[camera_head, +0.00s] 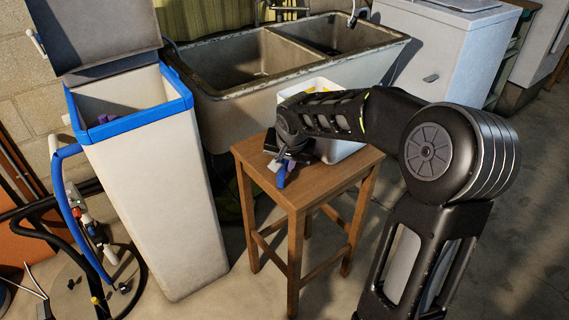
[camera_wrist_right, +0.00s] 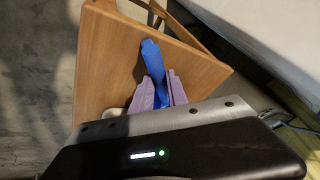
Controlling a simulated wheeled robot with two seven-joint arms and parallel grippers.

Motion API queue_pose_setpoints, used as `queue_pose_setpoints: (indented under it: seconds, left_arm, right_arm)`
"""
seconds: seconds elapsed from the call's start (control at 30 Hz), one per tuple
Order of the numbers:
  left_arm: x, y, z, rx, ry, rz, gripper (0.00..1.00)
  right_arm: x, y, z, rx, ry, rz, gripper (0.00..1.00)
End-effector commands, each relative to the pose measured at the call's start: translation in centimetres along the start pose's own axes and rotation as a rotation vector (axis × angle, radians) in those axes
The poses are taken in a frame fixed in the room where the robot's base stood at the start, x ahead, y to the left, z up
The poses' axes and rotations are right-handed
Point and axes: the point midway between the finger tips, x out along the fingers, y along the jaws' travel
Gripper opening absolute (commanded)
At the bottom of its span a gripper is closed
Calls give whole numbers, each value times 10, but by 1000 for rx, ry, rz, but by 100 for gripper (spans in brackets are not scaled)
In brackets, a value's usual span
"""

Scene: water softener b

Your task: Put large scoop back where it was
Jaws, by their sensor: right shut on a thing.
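My right gripper (camera_head: 277,166) is over the front left part of the wooden stool's top. In the right wrist view its two purple fingertips (camera_wrist_right: 157,92) are shut on a blue scoop (camera_wrist_right: 152,58), which sticks out beyond them over the wood. The blue scoop (camera_head: 281,177) also shows in the head view, just below the fingers. Its other end is hidden by the gripper, and I cannot tell whether it touches the stool. A white bucket (camera_head: 343,153) stands on the stool behind my right forearm, partly hidden. My left gripper is not in view.
The wooden stool (camera_head: 310,190) stands before a double stone sink (camera_head: 225,105). At left is a tall white softener tank (camera_head: 165,200) with a blue rim, its lid (camera_head: 95,30) open and a purple item inside. Hoses lie at far left. A white appliance (camera_head: 440,50) stands at back right.

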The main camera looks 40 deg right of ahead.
Motion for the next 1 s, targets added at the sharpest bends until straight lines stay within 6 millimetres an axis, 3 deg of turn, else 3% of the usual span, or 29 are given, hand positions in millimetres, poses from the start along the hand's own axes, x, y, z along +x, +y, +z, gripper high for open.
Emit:
queue_pose_setpoints:
  seconds: [0.3, 0.33, 0.57, 1.0]
  left_arm:
    - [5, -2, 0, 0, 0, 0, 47]
    - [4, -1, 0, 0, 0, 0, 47]
    - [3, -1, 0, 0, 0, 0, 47]
    - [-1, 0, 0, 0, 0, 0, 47]
  right_arm:
    - [4, 1, 1, 0, 1, 0, 0]
    - [2, 0, 1, 0, 0, 0, 21]
    - [2, 0, 1, 0, 0, 0, 40]
    - [-6, 0, -1, 0, 2, -1, 41]
